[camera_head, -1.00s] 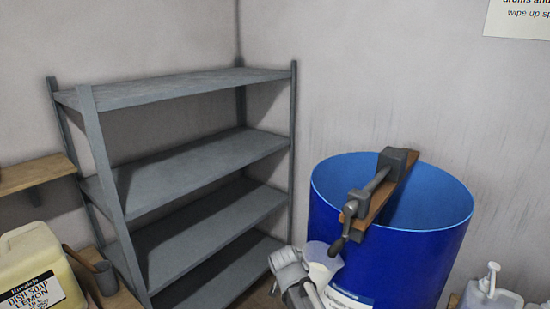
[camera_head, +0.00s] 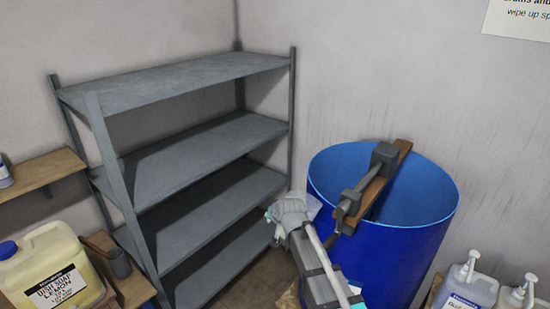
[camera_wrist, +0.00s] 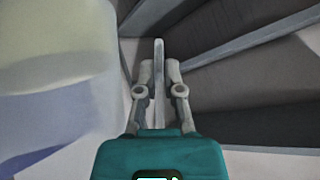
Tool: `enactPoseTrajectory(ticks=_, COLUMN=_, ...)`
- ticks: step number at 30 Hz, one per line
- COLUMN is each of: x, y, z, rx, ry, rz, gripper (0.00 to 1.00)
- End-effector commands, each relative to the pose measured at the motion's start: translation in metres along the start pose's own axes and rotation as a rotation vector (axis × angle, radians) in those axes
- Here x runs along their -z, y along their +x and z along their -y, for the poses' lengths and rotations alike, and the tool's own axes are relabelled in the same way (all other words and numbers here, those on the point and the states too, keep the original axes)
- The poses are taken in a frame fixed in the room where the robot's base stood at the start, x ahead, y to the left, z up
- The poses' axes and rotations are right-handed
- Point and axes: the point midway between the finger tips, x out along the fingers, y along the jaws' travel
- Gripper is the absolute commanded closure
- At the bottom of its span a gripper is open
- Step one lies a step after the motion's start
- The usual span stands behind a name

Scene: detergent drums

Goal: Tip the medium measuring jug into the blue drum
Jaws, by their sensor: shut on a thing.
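The blue drum (camera_head: 400,262) stands open-topped at the right of the head view. My gripper (camera_head: 290,212) is at the drum's left side, near rim height. It is shut on a pale upright strip, apparently the jug's handle (camera_wrist: 159,80), in the wrist view. The pale, translucent measuring jug (camera_head: 313,205) shows just right of my gripper, outside the drum's rim and partly hidden by my gripper. In the wrist view, the jug's blurred body (camera_wrist: 55,70) fills the left side, with a bluish tint lower down. I cannot tell its exact tilt.
A wooden board with a grey clamp-like fitting (camera_head: 383,153) lies across the drum's rim, its dark handle end near the jug. A grey metal shelf (camera_head: 180,75) with bare boards stands left. Pump bottles (camera_head: 466,290) stand at lower right, a yellow soap canister (camera_head: 55,262) at lower left.

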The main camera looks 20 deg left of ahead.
Motion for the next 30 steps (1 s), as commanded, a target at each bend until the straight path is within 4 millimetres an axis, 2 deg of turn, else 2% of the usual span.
enactPoseTrajectory(ticks=1, x=0.011, y=-0.006, z=0.003, rx=0.012, ry=-0.008, rz=0.002, gripper=1.0)
enactPoseTrajectory(ticks=30, x=0.118, y=-0.062, z=0.017, rx=0.239, ry=-0.152, rz=0.083, gripper=1.0)
